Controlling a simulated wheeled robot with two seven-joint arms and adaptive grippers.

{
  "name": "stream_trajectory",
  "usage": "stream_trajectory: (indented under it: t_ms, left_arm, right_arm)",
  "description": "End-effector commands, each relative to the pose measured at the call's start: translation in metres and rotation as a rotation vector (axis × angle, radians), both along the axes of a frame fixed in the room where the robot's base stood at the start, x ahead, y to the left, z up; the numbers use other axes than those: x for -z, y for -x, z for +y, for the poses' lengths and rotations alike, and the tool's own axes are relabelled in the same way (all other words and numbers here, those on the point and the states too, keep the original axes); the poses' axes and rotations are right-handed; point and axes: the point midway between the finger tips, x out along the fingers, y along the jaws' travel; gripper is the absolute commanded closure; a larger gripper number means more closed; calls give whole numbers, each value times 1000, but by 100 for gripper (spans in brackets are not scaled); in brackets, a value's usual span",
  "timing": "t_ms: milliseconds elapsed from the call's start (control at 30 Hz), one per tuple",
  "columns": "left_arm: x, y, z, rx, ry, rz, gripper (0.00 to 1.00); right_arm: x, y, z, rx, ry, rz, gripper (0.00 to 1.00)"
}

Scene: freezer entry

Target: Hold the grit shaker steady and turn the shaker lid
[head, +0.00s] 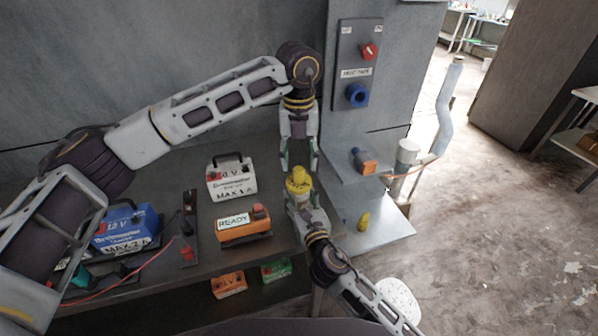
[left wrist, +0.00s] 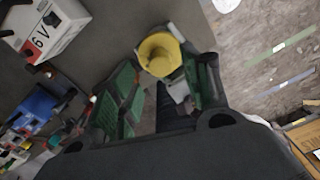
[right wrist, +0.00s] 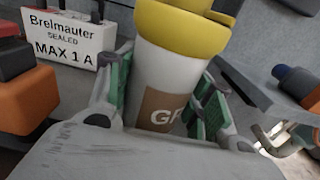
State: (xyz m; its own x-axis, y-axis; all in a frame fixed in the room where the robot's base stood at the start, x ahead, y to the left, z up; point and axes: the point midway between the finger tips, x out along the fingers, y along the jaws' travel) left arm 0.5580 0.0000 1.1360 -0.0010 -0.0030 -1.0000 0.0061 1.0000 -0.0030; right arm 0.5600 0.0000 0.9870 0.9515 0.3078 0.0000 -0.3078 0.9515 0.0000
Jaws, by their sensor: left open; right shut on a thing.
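The grit shaker (right wrist: 165,75) is a white cylinder with a brown label. It stands upright at the right end of the bench, and its body shows in the right wrist view. Its yellow shaker lid (head: 298,181) is on top and also shows in the left wrist view (left wrist: 160,54). My right gripper (right wrist: 163,95) is shut on the shaker body, with green pads on both sides. My left gripper (head: 299,165) is open and points down just above the lid. In the left wrist view its green-padded fingers (left wrist: 155,95) are apart, and the lid shows beyond them.
A white battery box (head: 232,177), an orange READY box (head: 243,228) and a blue 12 V box (head: 125,228) stand left on the bench. A wall panel (head: 358,62) with red and blue knobs is behind. A blue-orange item (head: 364,162) lies on a side shelf.

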Motion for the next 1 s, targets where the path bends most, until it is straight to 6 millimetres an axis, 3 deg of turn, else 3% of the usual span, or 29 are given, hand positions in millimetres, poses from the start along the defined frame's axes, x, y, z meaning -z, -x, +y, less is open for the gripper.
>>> stream_trajectory:
  t_ms: [400,833,1000]
  left_arm:
    - [45,0,0,1,0,0,52]
    - [51,0,0,1,0,-1,52]
    - [51,0,0,0,0,-1,73]
  right_arm:
    - [0,0,0,0,0,0,90]
    - [0,0,0,0,0,0,90]
    - [0,0,0,0,0,0,90]
